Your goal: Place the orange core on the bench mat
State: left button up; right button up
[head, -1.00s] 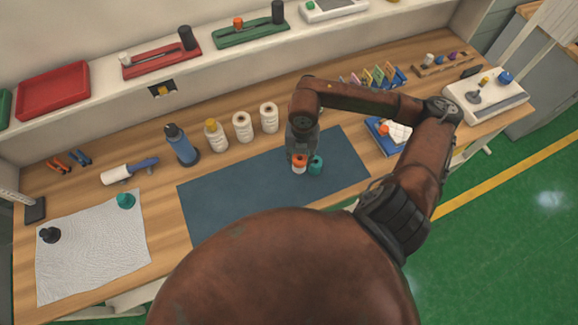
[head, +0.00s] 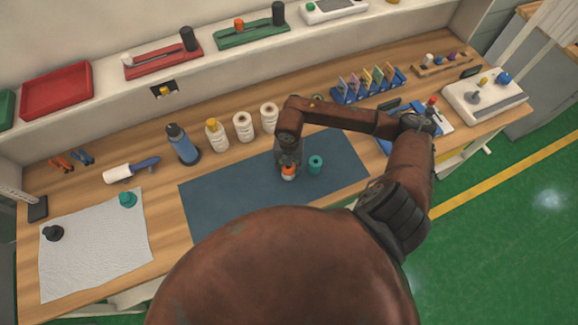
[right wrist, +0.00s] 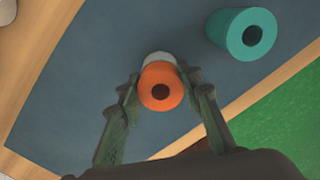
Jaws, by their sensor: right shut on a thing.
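In the right wrist view the orange core (right wrist: 161,86) sits between the two fingers of the right gripper (right wrist: 160,92). I cannot tell whether it touches the mat. A teal core (head: 315,164) stands on the mat to its right, apart from it, and shows in the right wrist view (right wrist: 243,33). My left gripper is not in view.
A white cloth (head: 95,255) at left carries a teal piece (head: 127,199) and a black piece (head: 53,233). A blue rack (head: 367,86) stands behind my right arm. The mat's left part is clear.

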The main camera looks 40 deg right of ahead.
jog(key=o, duration=1.3)
jog(key=shift+f, duration=0.1)
jog(key=shift+c, duration=0.2)
jog(key=shift+r, duration=0.2)
notch_tip(320, 180, up, 12)
jog(key=b, duration=0.1)
jog(key=shift+s+d, duration=0.1)
